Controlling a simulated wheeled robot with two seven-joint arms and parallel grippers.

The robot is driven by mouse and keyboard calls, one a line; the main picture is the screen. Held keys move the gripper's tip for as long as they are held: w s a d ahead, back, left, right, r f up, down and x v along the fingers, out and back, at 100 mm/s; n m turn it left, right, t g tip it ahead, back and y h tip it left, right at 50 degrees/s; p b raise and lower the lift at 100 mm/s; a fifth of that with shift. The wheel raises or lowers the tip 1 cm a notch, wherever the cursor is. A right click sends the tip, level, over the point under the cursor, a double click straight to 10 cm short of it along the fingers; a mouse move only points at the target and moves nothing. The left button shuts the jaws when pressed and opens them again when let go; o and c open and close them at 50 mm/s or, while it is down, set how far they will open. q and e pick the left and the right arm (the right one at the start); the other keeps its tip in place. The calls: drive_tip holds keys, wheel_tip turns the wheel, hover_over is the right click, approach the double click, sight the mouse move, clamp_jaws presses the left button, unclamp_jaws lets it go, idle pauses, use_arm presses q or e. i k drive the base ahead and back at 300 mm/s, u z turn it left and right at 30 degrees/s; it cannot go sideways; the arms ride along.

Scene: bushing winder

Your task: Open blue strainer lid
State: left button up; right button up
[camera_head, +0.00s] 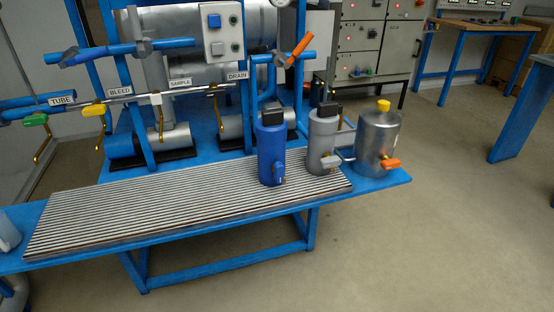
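The blue strainer (271,153) is an upright blue cylinder on the right part of the blue bench. A black piece that looks like its lid (272,116) sits on top and appears closed. A small blue handle or valve (279,172) is low on its front. A similar grey strainer (322,146) with a black top stands just to its right. Neither of my grippers shows in the head view.
A grey tank (378,142) with a yellow cap and orange handle stands at the bench's right end. The slatted grating (150,210) left of the blue strainer is clear. Pipes with labelled valves (150,95) and a button box (224,35) rise behind.

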sight(271, 129)
drive_tip(key=u, duration=1.05)
drive_tip(key=i, duration=1.2)
drive_tip(key=z, duration=0.45)
